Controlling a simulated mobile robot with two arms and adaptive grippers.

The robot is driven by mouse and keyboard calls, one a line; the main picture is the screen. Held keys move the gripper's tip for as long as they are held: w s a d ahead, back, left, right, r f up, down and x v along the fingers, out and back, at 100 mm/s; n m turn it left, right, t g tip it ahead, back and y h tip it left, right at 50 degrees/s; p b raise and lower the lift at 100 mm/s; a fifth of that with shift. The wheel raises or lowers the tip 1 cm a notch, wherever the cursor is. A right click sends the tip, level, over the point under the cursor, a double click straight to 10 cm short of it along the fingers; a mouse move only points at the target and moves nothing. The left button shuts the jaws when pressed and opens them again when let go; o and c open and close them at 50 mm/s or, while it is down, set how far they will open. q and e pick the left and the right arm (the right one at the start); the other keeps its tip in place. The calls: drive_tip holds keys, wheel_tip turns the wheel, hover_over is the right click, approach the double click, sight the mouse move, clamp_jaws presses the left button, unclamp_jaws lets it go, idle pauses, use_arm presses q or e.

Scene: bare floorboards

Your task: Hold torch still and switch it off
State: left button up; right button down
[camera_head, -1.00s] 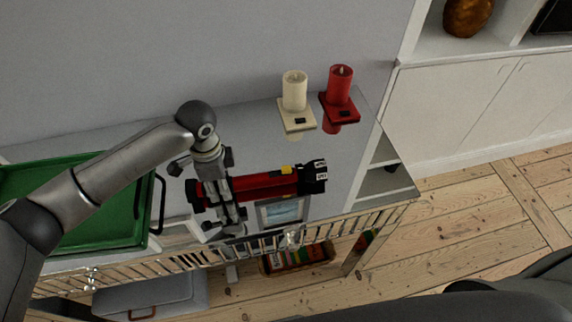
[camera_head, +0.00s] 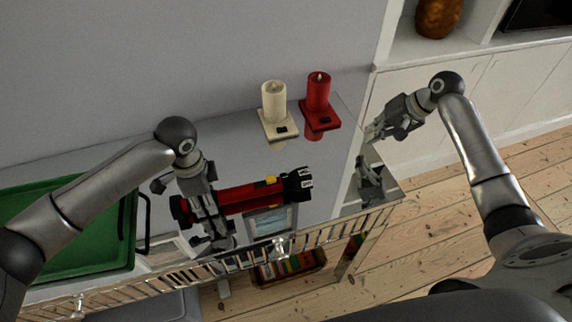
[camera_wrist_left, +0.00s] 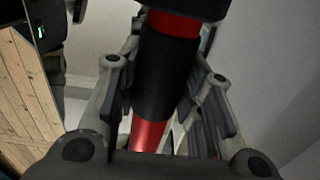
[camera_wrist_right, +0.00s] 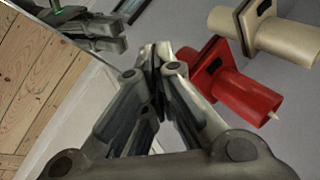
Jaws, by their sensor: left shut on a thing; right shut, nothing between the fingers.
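The red and black torch (camera_head: 245,199) lies level over the shelf top in the head view. Its black head points right, and a yellow switch (camera_head: 271,181) shows on its upper side. My left gripper (camera_head: 214,218) is shut around the torch's rear body; the left wrist view shows the black grip section (camera_wrist_left: 165,75) between the fingers. My right gripper (camera_head: 374,133) is shut and empty, to the right of the torch and apart from it. The right wrist view shows its fingertips (camera_wrist_right: 158,52) together.
A cream candle (camera_head: 274,100) and a red candle (camera_head: 318,92) stand on small holders behind the torch. A green tray (camera_head: 100,262) is at the left. A picture frame (camera_head: 268,222) stands below the torch. A metal rail (camera_head: 330,228) runs along the front edge.

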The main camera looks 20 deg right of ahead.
sight(271, 179)
drive_tip(key=s+a+r+n+g+y, duration=0.2)
drive_tip(key=a+r, duration=0.1)
drive_tip(key=a, duration=0.6)
drive_tip(key=s+a+r+n+g+y, duration=0.1)
drive_tip(key=s+a+r+n+y, duration=0.1)
drive_tip(key=a, duration=0.7)
wheel_tip(271, 179, up, 2)
drive_tip(key=shift+a+r+n+g+y, duration=0.1)
drive_tip(key=shift+a+n+g+y, duration=0.25)
drive_tip(key=shift+n, duration=0.45)
drive_tip(key=x, duration=1)
